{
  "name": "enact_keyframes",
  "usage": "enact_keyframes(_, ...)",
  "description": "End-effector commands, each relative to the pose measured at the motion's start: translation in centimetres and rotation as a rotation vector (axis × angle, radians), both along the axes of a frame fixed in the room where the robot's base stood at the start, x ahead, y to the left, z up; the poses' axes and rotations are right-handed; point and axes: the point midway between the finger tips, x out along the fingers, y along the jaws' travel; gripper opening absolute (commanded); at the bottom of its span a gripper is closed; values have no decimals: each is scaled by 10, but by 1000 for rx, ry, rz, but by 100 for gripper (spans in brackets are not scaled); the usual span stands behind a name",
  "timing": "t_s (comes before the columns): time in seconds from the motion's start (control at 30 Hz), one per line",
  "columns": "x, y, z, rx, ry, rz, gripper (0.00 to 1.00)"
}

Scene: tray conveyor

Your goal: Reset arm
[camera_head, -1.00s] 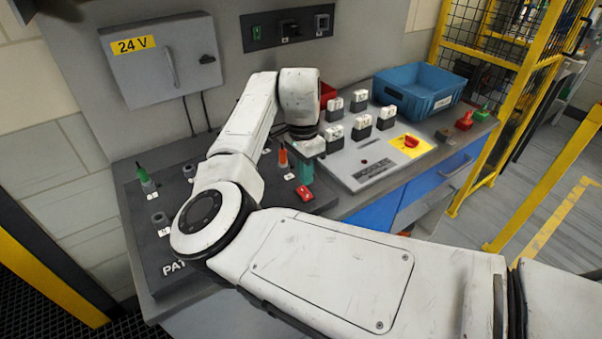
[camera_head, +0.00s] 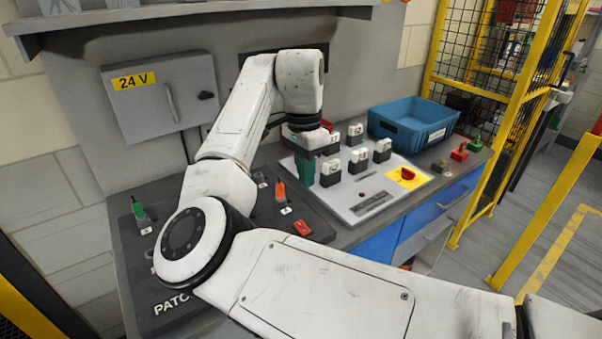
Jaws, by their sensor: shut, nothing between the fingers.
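My white arm reaches across the bench from the lower right. It bends at a round joint and comes down from its wrist. My gripper (camera_head: 308,172), with teal fingers, points down. It is shut and empty. In the picture it overlaps the left edge of the grey switch panel (camera_head: 345,205); its exact height above the panel is hard to tell. My arm hides part of the dark patch board (camera_head: 275,222) and some of its sockets.
An orange plug (camera_head: 280,191), a green plug (camera_head: 138,210) and a red block (camera_head: 302,228) are on the patch board. Several white-topped switches stand beside my gripper. A blue bin (camera_head: 385,126) is behind right. A 24 V cabinet (camera_head: 160,95) and a shelf (camera_head: 200,14) are on the wall.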

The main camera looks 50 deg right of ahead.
Motion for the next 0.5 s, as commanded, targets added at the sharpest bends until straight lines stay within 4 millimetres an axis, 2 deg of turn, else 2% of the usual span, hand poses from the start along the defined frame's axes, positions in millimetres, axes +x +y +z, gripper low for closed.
enact_keyframes(0.33, 0, 0, 0, 0, 0, 0, 0)
enact_keyframes(0.5, -12, -14, -18, -57, 3, 24, 0)
